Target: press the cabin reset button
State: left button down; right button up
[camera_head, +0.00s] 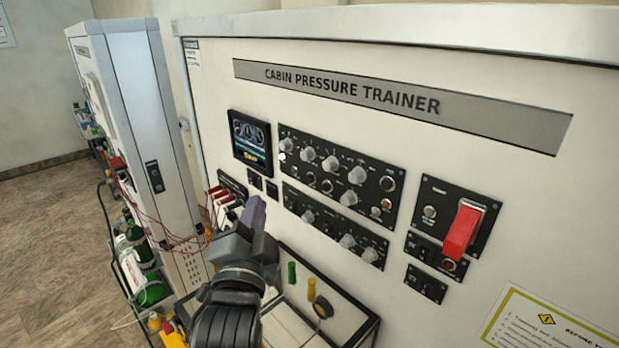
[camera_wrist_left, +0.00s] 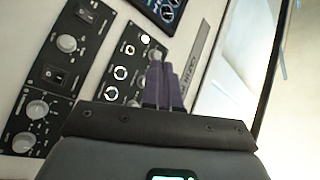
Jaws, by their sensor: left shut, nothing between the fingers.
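The cabin pressure trainer (camera_head: 400,50) is a white cabinet with black control panels. Its labels are too small for me to tell which control is the cabin reset button. The upper knob panel (camera_head: 340,172) has several grey knobs and small round controls at its right end. My left gripper (camera_head: 254,212) is shut and empty, in front of the panels' left part. In the left wrist view its purple fingers (camera_wrist_left: 160,84) overlap a panel with ringed round controls (camera_wrist_left: 120,72); contact cannot be told.
A dark screen (camera_head: 250,141) is left of the knobs. Below the panels is a glass-topped case (camera_head: 340,312) with green and yellow items. Red leads and green bottles (camera_head: 150,287) crowd the left side. Open floor (camera_head: 40,240) lies at far left.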

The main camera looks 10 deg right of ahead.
pick_arm(q)
jog(key=w+d, duration=0.5)
jog(key=d, duration=0.2)
jog(key=shift+w, duration=0.25)
dwell(0.3)
jog(key=shift+w+d, duration=0.15)
dwell(2.0)
jog(key=shift+w+d, duration=0.1)
jog(key=shift+d, duration=0.05)
jog(key=shift+w+d+p, duration=0.3)
jog(key=shift+d, duration=0.05)
dwell(0.9)
jog(key=shift+s+a, duration=0.1)
dwell(0.4)
jog(key=shift+s+a, duration=0.45)
jog(key=shift+a, duration=0.1)
jog(key=shift+a, duration=0.1)
jog(key=shift+s+a, duration=0.8)
jog(key=shift+a, duration=0.15)
jog(key=shift+s+a, duration=0.75)
jog(key=shift+a, duration=0.2)
